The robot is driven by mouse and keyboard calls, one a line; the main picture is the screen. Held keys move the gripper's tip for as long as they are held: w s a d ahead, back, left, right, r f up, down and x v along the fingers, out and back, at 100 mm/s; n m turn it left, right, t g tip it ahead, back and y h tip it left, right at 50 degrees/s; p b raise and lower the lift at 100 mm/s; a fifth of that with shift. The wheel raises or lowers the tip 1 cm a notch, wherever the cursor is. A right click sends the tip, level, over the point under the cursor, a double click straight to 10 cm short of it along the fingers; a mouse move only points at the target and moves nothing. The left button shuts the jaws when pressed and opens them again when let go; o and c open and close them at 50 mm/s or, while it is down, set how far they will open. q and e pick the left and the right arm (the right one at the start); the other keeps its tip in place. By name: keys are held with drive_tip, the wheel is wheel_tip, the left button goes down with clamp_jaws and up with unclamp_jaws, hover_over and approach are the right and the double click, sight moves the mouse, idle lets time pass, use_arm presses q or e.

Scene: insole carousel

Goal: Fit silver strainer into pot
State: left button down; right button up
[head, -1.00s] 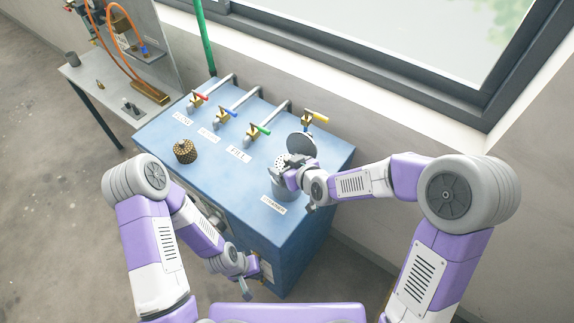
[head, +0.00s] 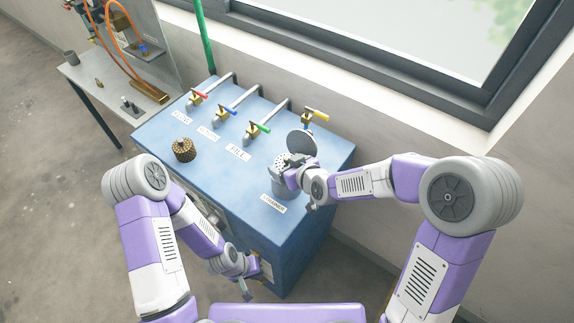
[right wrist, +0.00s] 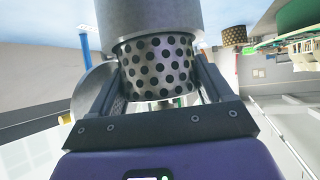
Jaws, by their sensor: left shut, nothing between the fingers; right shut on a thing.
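The silver strainer (head: 281,160) is a perforated metal basket above the blue bench top. My right gripper (head: 291,175) is shut on it. In the right wrist view the strainer (right wrist: 158,66) sits between the two fingers, its dotted wall largely showing. That view looks upside down. The smooth grey pot (right wrist: 150,18) meets the strainer's end there; how deep the strainer sits in it is hard to tell. In the head view the pot (head: 280,187) is partly hidden by the gripper. My left gripper (head: 246,286) is shut and empty, low beside the bench's front.
A brass perforated strainer (head: 184,150) stands on the blue bench (head: 225,180). A grey disc (head: 301,142) stands behind the pot. Several taps line the back, including one with a yellow handle (head: 316,114). A label (head: 273,203) lies in front of the pot.

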drive_tip(key=shift+r, duration=0.65)
drive_tip(key=shift+b, duration=0.55)
idle(1.6)
drive_tip(key=shift+f+b, duration=1.05)
drive_tip(key=o, duration=1.1)
drive_tip(key=shift+d, duration=0.1)
